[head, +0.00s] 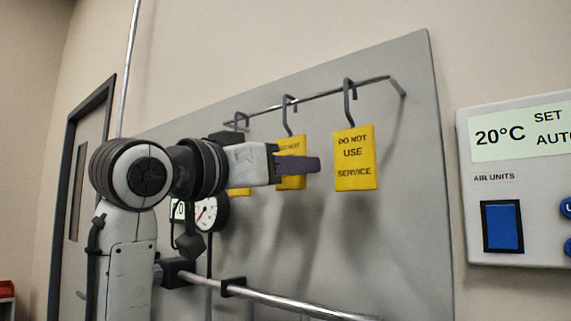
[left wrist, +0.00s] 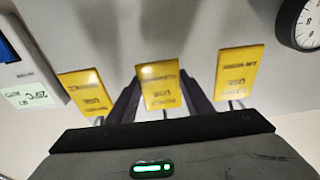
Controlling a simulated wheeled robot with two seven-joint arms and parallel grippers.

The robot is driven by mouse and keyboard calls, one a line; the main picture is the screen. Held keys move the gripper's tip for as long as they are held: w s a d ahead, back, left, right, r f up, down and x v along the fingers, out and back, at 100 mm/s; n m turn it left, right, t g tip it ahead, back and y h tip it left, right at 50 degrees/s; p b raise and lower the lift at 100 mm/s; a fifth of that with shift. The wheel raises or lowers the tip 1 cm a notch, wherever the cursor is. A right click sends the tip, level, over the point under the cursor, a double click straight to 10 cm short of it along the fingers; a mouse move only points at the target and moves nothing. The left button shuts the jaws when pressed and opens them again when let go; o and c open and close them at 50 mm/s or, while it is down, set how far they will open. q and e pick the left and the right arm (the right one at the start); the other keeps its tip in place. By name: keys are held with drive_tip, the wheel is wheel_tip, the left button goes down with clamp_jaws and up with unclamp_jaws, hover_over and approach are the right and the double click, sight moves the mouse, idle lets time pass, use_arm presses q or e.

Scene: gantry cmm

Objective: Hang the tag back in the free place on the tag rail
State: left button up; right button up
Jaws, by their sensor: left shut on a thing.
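The yellow tag (head: 291,146) with a dark hook (head: 289,115) is in the middle of three tags under the tag rail (head: 320,94). My left gripper (head: 305,165) is shut on this tag and covers part of it. In the left wrist view the tag (left wrist: 160,86) sits between the two dark fingers. Its hook top is at the rail; I cannot tell whether it rests on it. Another yellow tag (head: 355,158) hangs from its hook to the right. A third tag (head: 240,192) is at the left, mostly hidden behind my gripper. My right gripper is not in view.
The rail stands out from a grey panel (head: 410,230). A round gauge (head: 208,214) is below my left wrist. A metal bar (head: 270,298) runs low in front of the panel. A wall control unit (head: 520,190) is at the right.

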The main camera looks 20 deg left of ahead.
use_arm(q)
drive_tip(key=shift+f, duration=0.15)
drive_tip(key=o, duration=0.9)
drive_tip(key=b+v, duration=0.2)
drive_tip(key=v, duration=0.8)
drive_tip(key=shift+s+b, duration=0.2)
drive_tip(key=shift+b, duration=0.2)
drive_tip(key=shift+w+a, duration=0.1)
